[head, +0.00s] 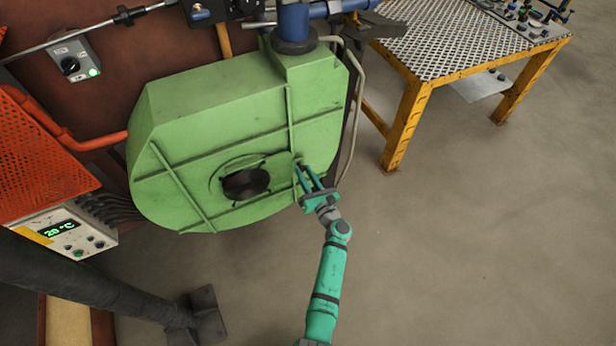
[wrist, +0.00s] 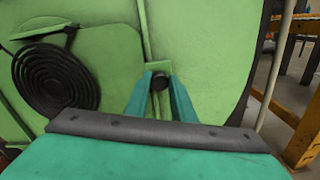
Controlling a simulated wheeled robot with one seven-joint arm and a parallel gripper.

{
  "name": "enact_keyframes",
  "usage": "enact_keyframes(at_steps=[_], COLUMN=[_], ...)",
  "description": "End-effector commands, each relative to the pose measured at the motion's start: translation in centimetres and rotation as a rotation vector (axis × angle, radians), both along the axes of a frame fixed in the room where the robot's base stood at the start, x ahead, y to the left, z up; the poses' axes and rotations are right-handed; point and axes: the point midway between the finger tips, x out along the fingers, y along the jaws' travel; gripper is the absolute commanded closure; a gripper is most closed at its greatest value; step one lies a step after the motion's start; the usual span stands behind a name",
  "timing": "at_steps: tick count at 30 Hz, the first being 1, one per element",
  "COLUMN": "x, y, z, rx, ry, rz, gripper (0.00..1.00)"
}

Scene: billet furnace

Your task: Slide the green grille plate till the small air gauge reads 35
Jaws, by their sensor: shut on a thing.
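The green grille plate (wrist: 118,62) lies flat against the face of the green blower housing (head: 220,110), beside the round dark grille (head: 246,183). The grille also shows at the left of the wrist view (wrist: 56,78), and its spiral rings are largely uncovered there. My gripper (head: 303,168) reaches the right part of the housing face. In the wrist view its teal fingers are shut on a small dark knob (wrist: 160,82) at the plate's right side. I cannot make out the small air gauge or its reading in either view.
A control box (head: 58,228) at the lower left shows 20 °C. An orange perforated guard (head: 45,150) stands left of the housing. A yellow-legged table (head: 405,125) stands at the upper right, and a thin pale pipe (head: 352,120) runs down beside the housing. The floor at right is clear.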

Motion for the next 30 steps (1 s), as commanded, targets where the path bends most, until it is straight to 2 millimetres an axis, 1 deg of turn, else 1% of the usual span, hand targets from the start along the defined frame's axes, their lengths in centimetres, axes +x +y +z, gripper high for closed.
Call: enact_keyframes(at_steps=[11,12,14,24,28,30], x=[0.2,0.2,0.2,0.0,-1.1,-2.1], y=[0.3,0.3,0.3,0.2,-0.4,-0.9], z=[0.2,0.2,0.2,0.0,0.0,-0.1], rx=[-0.001,-0.001,-0.001,-0.001,-0.002,-0.001], ry=[-0.003,-0.003,-0.003,-0.001,-0.001,0.0], rz=[0.01,0.01,0.01,0.009,0.007,0.009], gripper=[1.0,0.73,0.59,0.59,0.59,0.59])
